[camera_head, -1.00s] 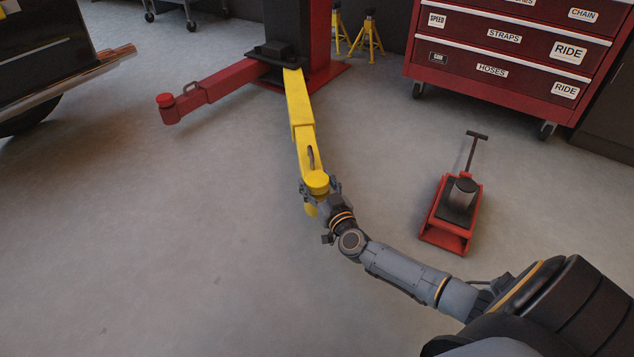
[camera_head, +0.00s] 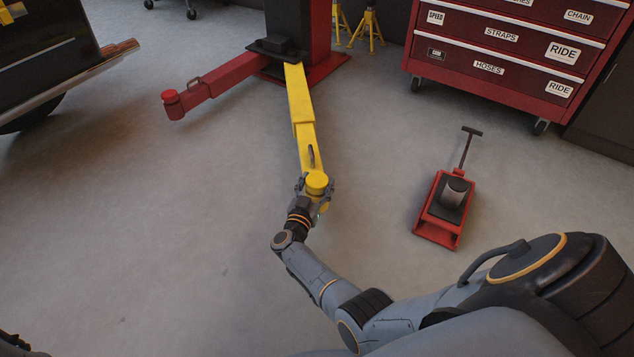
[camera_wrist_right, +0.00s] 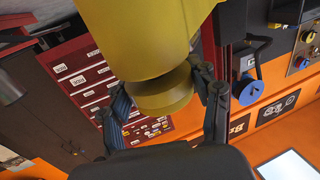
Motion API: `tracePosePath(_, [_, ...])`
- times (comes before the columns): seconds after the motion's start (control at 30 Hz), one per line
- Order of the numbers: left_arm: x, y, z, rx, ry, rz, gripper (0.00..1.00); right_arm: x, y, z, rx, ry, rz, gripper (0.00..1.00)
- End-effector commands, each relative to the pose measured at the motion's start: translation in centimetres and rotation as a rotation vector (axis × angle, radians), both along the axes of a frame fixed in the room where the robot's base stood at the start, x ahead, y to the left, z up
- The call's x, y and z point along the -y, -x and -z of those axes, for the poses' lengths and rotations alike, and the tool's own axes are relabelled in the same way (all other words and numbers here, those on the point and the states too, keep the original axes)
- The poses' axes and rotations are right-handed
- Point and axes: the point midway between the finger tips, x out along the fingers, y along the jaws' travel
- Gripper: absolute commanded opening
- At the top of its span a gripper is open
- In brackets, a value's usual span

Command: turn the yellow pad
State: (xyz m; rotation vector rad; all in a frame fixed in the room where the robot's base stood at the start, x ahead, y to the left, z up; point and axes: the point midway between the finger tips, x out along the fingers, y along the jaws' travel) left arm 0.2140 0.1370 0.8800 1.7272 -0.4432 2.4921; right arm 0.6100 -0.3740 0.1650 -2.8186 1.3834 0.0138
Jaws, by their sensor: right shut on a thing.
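The yellow pad (camera_head: 317,180) is a round disc at the near end of the yellow lift arm (camera_head: 303,110). In the right wrist view, the pad (camera_wrist_right: 163,93) is a short cylinder against the larger yellow arm end (camera_wrist_right: 140,40). My right gripper (camera_head: 315,188) is shut on the pad, with one finger on each side of it; the right wrist view shows the gripper (camera_wrist_right: 165,98) the same way. Its wrist comes from below and slightly left of the pad. How far the pad has turned cannot be told.
A red lift arm (camera_head: 220,78) reaches left from the lift post (camera_head: 300,30). A red jack (camera_head: 445,207) with an upright handle stands to the right. A red tool chest (camera_head: 500,60) is at the back right. The floor left of the yellow arm is clear.

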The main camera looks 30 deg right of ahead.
Motion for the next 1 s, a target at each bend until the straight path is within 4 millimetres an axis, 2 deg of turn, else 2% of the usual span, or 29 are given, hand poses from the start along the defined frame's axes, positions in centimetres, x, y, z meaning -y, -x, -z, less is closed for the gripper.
tracePosePath(0.1, [0.0, 0.0, 1.4, -0.001, 0.000, 0.000, 0.77, -0.1, -0.4, -0.1, 0.011, 0.002, 0.096, 0.30])
tracePosePath(0.4, [0.0, -0.1, 3.7, -0.003, -0.001, 0.000, 0.77, 0.1, -0.3, -0.4, 0.013, 0.008, 0.265, 0.30])
tracePosePath(1.0, [0.0, -0.1, 4.5, -0.003, -0.001, 0.000, 0.77, 0.3, -0.4, -1.0, 0.017, 0.015, 0.334, 0.30])
